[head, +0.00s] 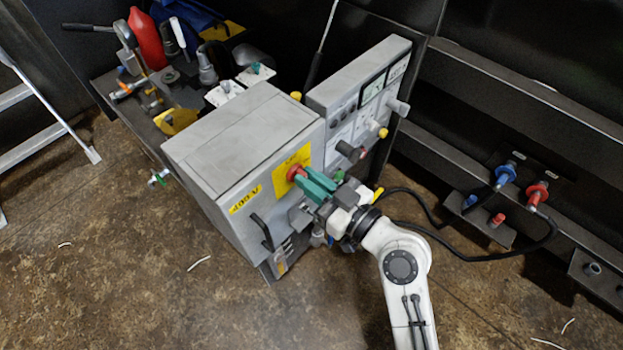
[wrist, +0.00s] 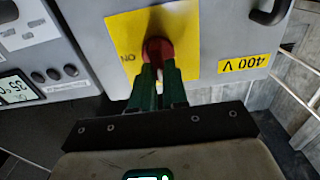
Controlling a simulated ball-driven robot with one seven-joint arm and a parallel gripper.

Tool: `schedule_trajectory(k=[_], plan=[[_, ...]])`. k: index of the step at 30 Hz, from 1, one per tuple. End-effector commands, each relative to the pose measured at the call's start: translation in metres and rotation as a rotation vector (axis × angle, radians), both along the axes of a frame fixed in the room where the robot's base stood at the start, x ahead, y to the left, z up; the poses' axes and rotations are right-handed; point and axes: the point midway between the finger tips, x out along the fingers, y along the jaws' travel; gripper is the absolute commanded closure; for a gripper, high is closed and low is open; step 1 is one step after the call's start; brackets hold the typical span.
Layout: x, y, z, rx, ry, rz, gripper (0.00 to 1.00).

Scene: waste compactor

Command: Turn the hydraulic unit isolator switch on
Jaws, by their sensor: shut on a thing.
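The isolator switch is a red knob (head: 296,173) on a yellow plate (head: 283,183) on the front of the grey hydraulic unit cabinet (head: 238,130). In the wrist view the red knob (wrist: 158,50) sits on the yellow plate (wrist: 188,22), with "ON" printed upside down at its left. My gripper (head: 305,176) has green fingers and reaches the cabinet front from the right. Its fingers (wrist: 158,72) are shut on the red knob and hide its lower part. The knob's exact angle is hard to tell.
A yellow "400 V" label (wrist: 243,64) and a dark handle (head: 262,232) are on the cabinet front. A control panel (head: 352,100) with knobs stands right behind it. Black hoses (head: 470,257) run to couplings at right. A ladder (head: 45,135) stands left. The floor in front is mostly clear.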

Motion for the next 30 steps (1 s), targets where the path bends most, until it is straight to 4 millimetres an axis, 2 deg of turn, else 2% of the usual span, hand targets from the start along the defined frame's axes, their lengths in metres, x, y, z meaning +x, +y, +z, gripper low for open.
schedule_trajectory(k=[11,30], plan=[[0.0011,-0.0012,-0.0001,0.068,0.089,-0.001,1.0],[0.006,-0.005,-0.0019,0.424,0.545,-0.001,1.0]])
